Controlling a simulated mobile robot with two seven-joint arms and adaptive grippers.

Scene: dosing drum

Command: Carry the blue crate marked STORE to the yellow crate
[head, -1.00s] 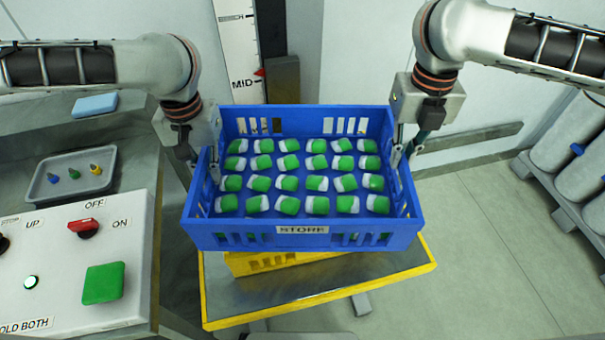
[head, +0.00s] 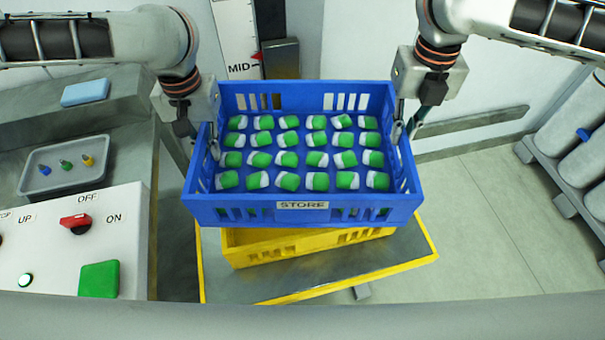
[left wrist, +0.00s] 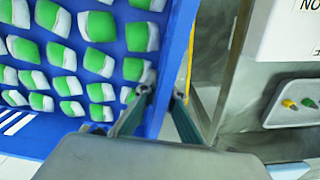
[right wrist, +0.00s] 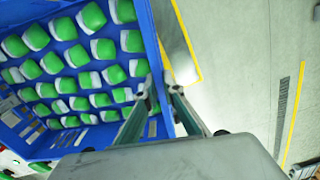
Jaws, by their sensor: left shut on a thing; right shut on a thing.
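The blue crate marked STORE (head: 302,214) is held level in the middle of the head view, with rows of green-and-white items in it. My left gripper (head: 213,150) is shut on its left wall, and my right gripper (head: 400,130) is shut on its right wall. The left wrist view shows the fingers on either side of the blue wall (left wrist: 160,95); the right wrist view shows the same at the other wall (right wrist: 158,80). The yellow crate (head: 270,248) is below the blue crate on a yellow-edged table. The blue crate hides most of it; whether they touch I cannot tell.
The yellow-edged metal table (head: 330,272) carries the yellow crate. A control box (head: 60,240) with a red switch and green button is at left, near a grey tray (head: 65,165) and a blue block (head: 85,92). Grey cylinders (head: 575,160) stand at right. A scale marked MID (head: 240,40) is behind.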

